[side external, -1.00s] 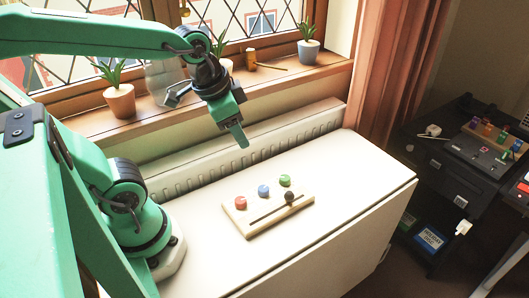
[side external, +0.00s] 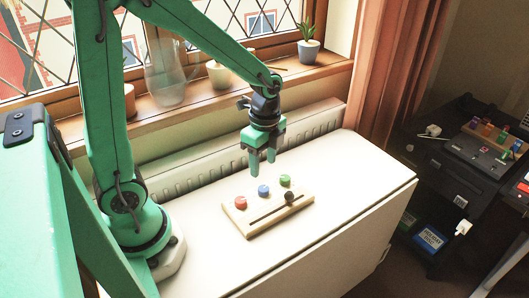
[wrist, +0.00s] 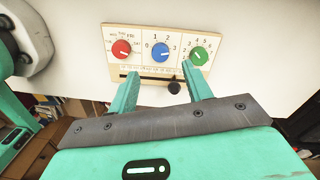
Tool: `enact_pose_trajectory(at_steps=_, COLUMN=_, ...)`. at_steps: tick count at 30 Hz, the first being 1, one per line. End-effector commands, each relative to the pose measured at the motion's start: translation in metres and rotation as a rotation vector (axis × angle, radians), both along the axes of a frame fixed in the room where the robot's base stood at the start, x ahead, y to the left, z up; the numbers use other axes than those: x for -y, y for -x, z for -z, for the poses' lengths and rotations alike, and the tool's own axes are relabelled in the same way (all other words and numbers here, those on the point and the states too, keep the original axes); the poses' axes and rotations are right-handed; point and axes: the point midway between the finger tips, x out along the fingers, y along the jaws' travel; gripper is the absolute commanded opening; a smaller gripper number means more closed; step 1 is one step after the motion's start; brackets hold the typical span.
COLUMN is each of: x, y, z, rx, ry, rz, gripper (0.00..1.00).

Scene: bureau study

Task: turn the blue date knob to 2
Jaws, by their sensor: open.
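The blue date knob (side external: 263,190) is the middle one of three knobs on a pale wooden board lying on the white table. In the wrist view the blue knob (wrist: 160,52) has the numbers 0 to 3 around its upper side. A pale mark shows on its face, too small for me to read its setting surely. My gripper (side external: 262,167) points down above the board, just behind the blue knob in the side view. In the wrist view my gripper (wrist: 160,66) is open and empty, its fingertips on either side of the blue knob's line, apart from it.
A red knob (side external: 240,202) and a green knob (side external: 285,180) flank the blue one. A black slider knob (side external: 290,197) sits in a slot along the board's front. The table around the board is clear. Potted plants and a glass jug (side external: 165,72) stand on the windowsill.

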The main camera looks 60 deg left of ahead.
Motion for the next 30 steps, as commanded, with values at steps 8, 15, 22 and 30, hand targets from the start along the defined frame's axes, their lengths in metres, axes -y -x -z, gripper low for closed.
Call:
enact_pose_trajectory(at_steps=8, x=0.0, y=0.0, z=0.003, rx=-0.004, ry=0.001, rz=0.01, gripper=0.5)
enact_pose_trajectory(at_steps=15, x=0.0, y=0.0, z=0.017, rx=-0.005, ry=0.0, rz=0.009, gripper=0.5)
enact_pose_trajectory(at_steps=22, x=0.001, y=0.002, z=0.042, rx=-0.007, ry=0.001, rz=0.009, gripper=0.5)
enact_pose_trajectory(at_steps=30, x=0.001, y=0.003, z=0.069, rx=-0.006, ry=0.0, rz=0.009, gripper=0.5)
